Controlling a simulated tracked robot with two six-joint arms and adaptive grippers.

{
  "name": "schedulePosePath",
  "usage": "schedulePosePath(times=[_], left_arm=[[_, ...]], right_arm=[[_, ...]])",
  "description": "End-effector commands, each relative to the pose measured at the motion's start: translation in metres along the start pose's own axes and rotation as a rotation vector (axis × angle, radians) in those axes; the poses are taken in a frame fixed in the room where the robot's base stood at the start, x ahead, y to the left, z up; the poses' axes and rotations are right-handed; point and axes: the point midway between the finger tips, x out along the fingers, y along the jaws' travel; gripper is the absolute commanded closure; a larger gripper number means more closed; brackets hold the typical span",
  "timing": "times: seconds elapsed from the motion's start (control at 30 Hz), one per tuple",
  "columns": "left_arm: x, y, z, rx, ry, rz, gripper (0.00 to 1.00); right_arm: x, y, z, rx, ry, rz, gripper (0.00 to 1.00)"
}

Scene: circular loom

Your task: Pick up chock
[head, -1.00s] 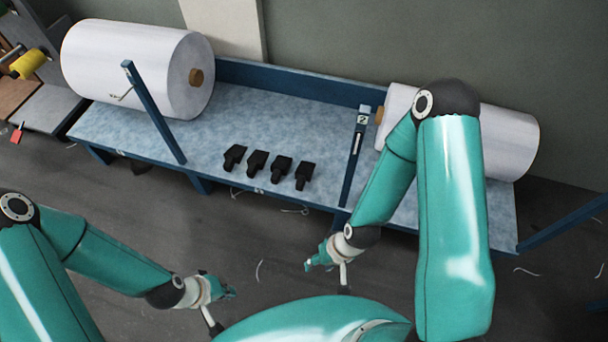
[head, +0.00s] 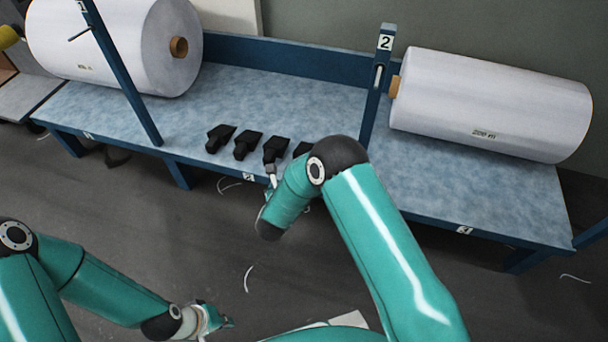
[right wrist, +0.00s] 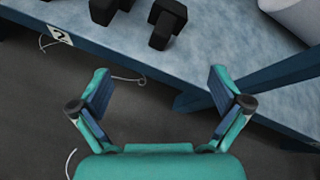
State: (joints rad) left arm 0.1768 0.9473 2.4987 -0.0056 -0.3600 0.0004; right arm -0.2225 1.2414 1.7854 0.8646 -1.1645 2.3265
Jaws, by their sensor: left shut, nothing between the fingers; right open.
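Several black chocks stand in a row near the front edge of the blue-topped bench, among them the leftmost (head: 219,138), one beside it (head: 246,145) and a third (head: 275,149). My right arm partly hides the rightmost chock (head: 302,149). In the right wrist view, a chock (right wrist: 168,22) shows at the top, ahead of my right gripper (right wrist: 160,78). That gripper is open and empty, apart from the chocks; my own arm mostly hides it in the head view. My left gripper (head: 226,322) is shut and empty, low over the floor, away from the bench.
White rolls lie at the left (head: 115,45) and right (head: 490,100) of the bench (head: 300,100). A blue post marked 2 (head: 377,90) stands right of the chocks, another blue post (head: 125,80) to their left. White scraps lie on the floor.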

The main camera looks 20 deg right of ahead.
Motion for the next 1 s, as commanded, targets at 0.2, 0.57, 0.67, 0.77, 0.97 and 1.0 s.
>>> schedulePosePath(times=[0.2,0.57,0.67,0.77,0.97,1.0], left_arm=[[0.041,-0.015,-0.001,0.0,0.001,0.0,1.0],[0.057,-0.021,-0.001,0.0,0.001,0.0,1.0],[0.064,-0.023,-0.001,0.0,0.001,0.0,1.0],[0.07,-0.025,-0.001,0.0,0.001,0.0,1.0],[0.076,-0.027,-0.001,0.0,0.001,0.0,1.0],[0.076,-0.027,-0.001,0.0,0.001,0.0,1.0]], right_arm=[[0.019,0.013,-0.011,0.379,-0.083,-0.116,0.0],[0.068,0.005,-0.008,0.455,-0.097,-0.139,0.0],[0.09,0.002,-0.007,0.454,-0.097,-0.137,0.0],[0.109,-0.002,-0.005,0.452,-0.097,-0.137,0.0],[0.131,-0.004,-0.002,0.449,-0.096,-0.134,0.0],[0.132,-0.005,-0.002,0.448,-0.096,-0.133,0.0]])
